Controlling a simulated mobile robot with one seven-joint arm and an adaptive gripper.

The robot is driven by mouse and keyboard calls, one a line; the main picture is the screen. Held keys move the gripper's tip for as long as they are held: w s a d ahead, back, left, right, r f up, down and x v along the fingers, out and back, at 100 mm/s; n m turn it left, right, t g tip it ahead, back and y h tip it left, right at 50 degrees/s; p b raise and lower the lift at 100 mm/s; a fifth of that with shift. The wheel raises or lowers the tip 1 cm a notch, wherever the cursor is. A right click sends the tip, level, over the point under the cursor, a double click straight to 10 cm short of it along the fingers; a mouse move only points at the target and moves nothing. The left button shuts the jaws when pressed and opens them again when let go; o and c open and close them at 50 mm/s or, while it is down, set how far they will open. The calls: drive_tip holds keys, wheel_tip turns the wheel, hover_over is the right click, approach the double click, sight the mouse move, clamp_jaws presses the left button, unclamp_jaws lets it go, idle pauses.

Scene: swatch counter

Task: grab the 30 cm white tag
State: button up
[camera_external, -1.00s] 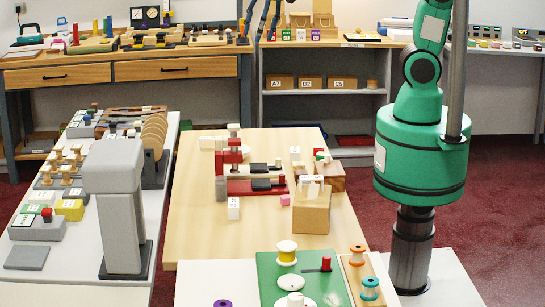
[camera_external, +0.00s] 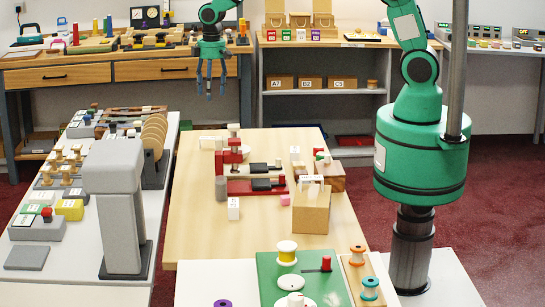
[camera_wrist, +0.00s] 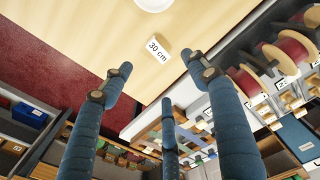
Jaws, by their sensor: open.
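The white 30 cm tag (camera_wrist: 156,48) lies on the pale wooden table near its edge in the wrist view, with its black lettering readable. In the external view a small white block (camera_external: 210,141) at the table's far left corner looks like the same tag, but its print is too small to read. My gripper (camera_external: 210,91) hangs fingers down in the air beyond that corner. In the wrist view my gripper (camera_wrist: 161,76) has its three fingers spread and empty, and the tag shows beyond the fingertips, apart from them.
A red and grey clamp-like fixture (camera_external: 250,183) and a wooden box (camera_external: 311,213) stand on the wooden table (camera_external: 195,232). A white round piece (camera_wrist: 155,3) is near the tag. A grey counter with wooden discs (camera_external: 154,137) stands to the left.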

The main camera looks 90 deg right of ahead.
hover_over(209, 137)
wheel_tip(209, 137, down, 6)
drive_tip(key=r, duration=0.1)
drive_tip(key=shift+d+f, duration=0.25)
drive_tip(key=shift+d, duration=0.05)
drive_tip(key=shift+f+b, duration=0.55)
drive_tip(key=shift+f, duration=3.7)
drive_tip(key=shift+w+a+f+b, duration=0.1)
drive_tip(key=shift+f+b, duration=0.45)
drive_tip(key=shift+f, duration=2.1)
drive_tip(key=shift+c, duration=0.3)
drive_tip(key=c, duration=0.9)
